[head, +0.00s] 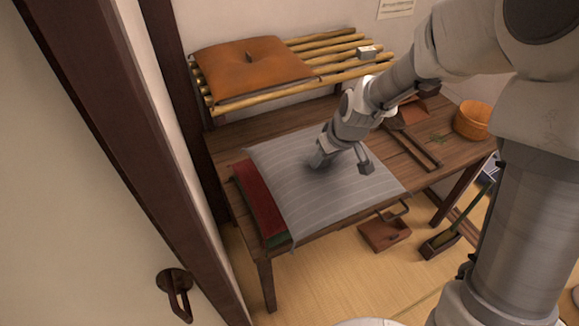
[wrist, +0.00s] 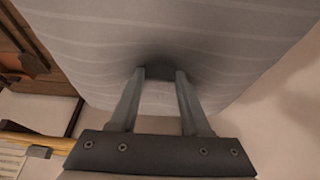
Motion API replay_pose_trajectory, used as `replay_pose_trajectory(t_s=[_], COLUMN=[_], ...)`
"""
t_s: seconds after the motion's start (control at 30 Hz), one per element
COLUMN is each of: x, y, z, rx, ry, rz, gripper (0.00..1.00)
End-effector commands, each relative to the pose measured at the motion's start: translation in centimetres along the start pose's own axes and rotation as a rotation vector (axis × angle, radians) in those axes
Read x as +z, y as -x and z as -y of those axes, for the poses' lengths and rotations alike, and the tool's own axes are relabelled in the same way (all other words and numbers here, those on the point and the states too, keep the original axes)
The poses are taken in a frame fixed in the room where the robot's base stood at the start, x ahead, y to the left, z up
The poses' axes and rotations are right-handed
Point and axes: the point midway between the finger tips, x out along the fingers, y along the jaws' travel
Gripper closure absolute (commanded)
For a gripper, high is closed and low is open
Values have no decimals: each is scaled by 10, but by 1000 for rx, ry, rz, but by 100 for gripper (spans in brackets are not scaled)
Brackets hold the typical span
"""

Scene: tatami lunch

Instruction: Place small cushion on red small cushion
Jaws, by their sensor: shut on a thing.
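A grey striped small cushion (head: 310,203) lies over the left part of a wooden table in the head view. My gripper (head: 322,160) is shut on the grey cushion near its middle. In the wrist view, the fingers (wrist: 161,78) press into the grey cushion (wrist: 200,40), with a dent around the tips. A red small cushion (head: 258,204) shows as a strip at the grey cushion's left edge, partly hidden under it. A green edge (head: 277,240) shows below the red one. Whether the grey cushion rests on the red one or hangs just above it, I cannot tell.
An orange cushion (head: 250,66) lies on a bamboo rack behind the table (head: 290,130). A wooden bucket (head: 472,120) stands at the table's right end. A brown dustpan-like box (head: 384,232) is on the tatami floor. A door (head: 100,200) stands close on the left.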

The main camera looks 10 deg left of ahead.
Motion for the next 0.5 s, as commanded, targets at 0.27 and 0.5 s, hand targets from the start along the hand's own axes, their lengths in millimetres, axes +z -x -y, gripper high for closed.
replay_pose_trajectory(t_s=[0.27, 0.5], x=[-7, -36], y=[-9, -50], z=[4, 16], rx=[-2, -2], ry=[2, 5], rz=[-1, 1], gripper=[100, 100])
